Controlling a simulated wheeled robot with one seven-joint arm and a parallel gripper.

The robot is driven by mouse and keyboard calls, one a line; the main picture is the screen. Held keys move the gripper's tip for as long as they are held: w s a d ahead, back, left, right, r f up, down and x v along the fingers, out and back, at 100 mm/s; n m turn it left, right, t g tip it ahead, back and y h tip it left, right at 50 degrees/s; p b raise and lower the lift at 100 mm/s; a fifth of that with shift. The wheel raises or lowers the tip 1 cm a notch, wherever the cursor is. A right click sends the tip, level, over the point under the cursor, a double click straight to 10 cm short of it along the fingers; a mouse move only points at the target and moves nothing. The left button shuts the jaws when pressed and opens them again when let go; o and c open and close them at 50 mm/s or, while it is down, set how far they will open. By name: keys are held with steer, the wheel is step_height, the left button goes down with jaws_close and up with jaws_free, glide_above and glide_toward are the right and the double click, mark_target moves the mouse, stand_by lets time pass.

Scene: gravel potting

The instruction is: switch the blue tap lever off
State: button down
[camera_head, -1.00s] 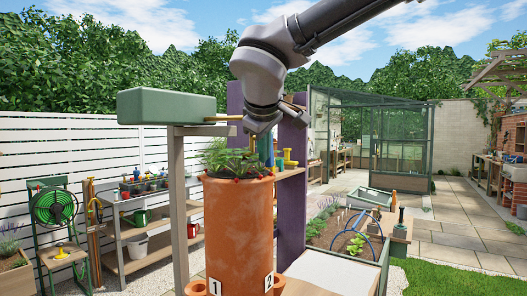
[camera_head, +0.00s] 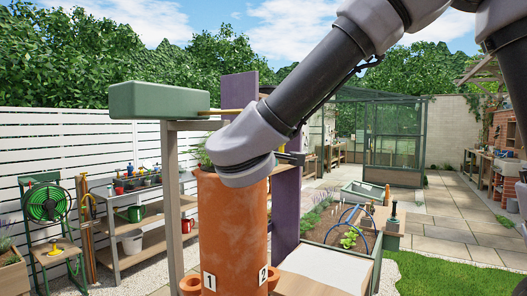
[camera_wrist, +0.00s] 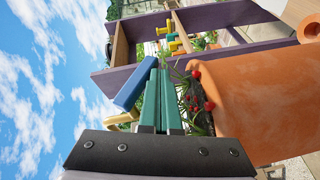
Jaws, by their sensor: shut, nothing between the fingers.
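A blue bar, which looks like the tap lever (camera_wrist: 134,90), shows in the wrist view just left of my fingers. It slants, with its upper end close beside the left finger; I cannot tell if they touch. A tan piece (camera_wrist: 127,117) shows below it. My gripper (camera_wrist: 160,76) has green fingers, shut together and empty. They point toward the purple-sided shelf (camera_wrist: 200,18). In the head view my wrist and forearm cover the area of the tap, so the lever and my fingertips are hidden there.
A tall terracotta pot (camera_head: 232,230) with a red-fruited plant (camera_wrist: 197,90) stands close by my gripper. A green tank (camera_head: 158,100) sits on a wooden post to the left. Several yellow items (camera_wrist: 175,40) are on the shelf. Open sky lies left in the wrist view.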

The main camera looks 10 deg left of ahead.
steer(key=shift+w+d+r, duration=0.15)
steer(key=shift+w, duration=0.25)
steer(key=shift+w+d+r, duration=0.1)
steer(key=shift+w+d, duration=0.05)
steer(key=shift+w, duration=0.25)
steer(key=shift+w+r, duration=0.1)
stand_by(1.2)
